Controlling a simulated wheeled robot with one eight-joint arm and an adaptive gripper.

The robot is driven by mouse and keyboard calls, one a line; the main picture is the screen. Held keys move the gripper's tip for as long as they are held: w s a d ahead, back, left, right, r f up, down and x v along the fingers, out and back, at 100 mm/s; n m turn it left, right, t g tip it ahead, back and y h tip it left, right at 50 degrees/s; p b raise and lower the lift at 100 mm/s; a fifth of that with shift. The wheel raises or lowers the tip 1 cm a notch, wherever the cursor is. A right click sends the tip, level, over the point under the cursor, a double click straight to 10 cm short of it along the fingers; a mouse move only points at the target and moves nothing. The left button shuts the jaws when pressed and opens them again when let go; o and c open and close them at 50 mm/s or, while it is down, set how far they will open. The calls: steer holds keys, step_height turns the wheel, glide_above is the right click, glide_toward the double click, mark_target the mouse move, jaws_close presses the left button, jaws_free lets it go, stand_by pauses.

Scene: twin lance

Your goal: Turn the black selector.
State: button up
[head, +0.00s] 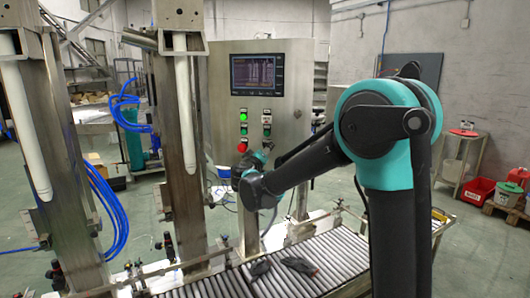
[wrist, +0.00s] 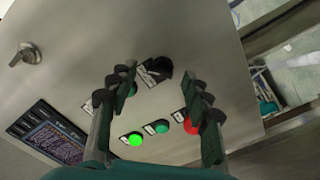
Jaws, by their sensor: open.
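The black selector (wrist: 160,67) shows in the wrist view as a dark knob with a pale label beside it, on the grey metal control panel (wrist: 85,60). My gripper (wrist: 161,82) is open, its two fingers apart, and the selector appears in the gap between and just beyond the fingertips. I see no contact. The left finger partly hides another pale label on the panel. In the head view my gripper (head: 247,164) is in front of the lower part of the control panel (head: 225,110), and its fingers are too small to make out there.
A lit green button (wrist: 135,139), a darker green button (wrist: 162,127) and a red button (wrist: 188,124) sit close to the fingers. The panel also has a screen (head: 257,74) and a handle (wrist: 25,54). A roller conveyor (head: 335,255) runs below, with steel columns at the left.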

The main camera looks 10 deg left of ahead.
steer(key=shift+w+d, duration=0.1)
steer(key=shift+w, duration=0.25)
jaws_close()
steer(key=shift+n, duration=0.3)
steer(key=shift+a+n, duration=0.2)
steer(key=shift+n, duration=4.1)
steer(key=shift+a+n, duration=0.15)
steer(key=shift+n, duration=4.15)
